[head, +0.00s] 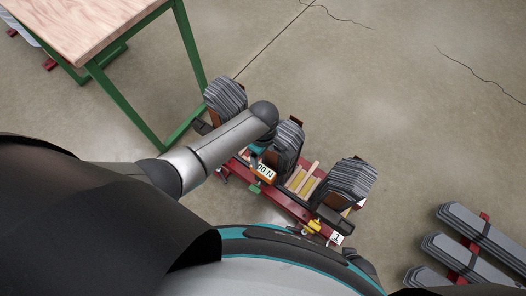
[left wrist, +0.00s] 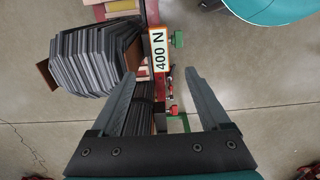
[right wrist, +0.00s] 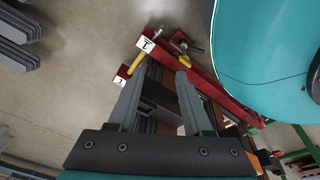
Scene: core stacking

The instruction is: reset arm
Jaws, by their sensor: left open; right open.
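My left arm (head: 215,145) reaches in the head view over a red stand (head: 290,204) with dark grey core stacks. My left gripper (left wrist: 160,76) is open in the left wrist view, with no object held between its fingers. A white "400 N" label (left wrist: 159,53) lies just beyond its fingertips, and a core stack (left wrist: 92,60) is to its left. My right gripper (right wrist: 157,78) is open in the right wrist view, over the red stand (right wrist: 215,85); dark parts show between its fingers, none visibly gripped. The right gripper is hard to make out in the head view.
A wooden table (head: 75,25) with green legs stands at upper left. Grey laminations (head: 470,240) lie on a red support at lower right. In the right wrist view, a yellow handle (right wrist: 136,62) is near white labels. Open concrete floor (head: 400,100) fills the upper right.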

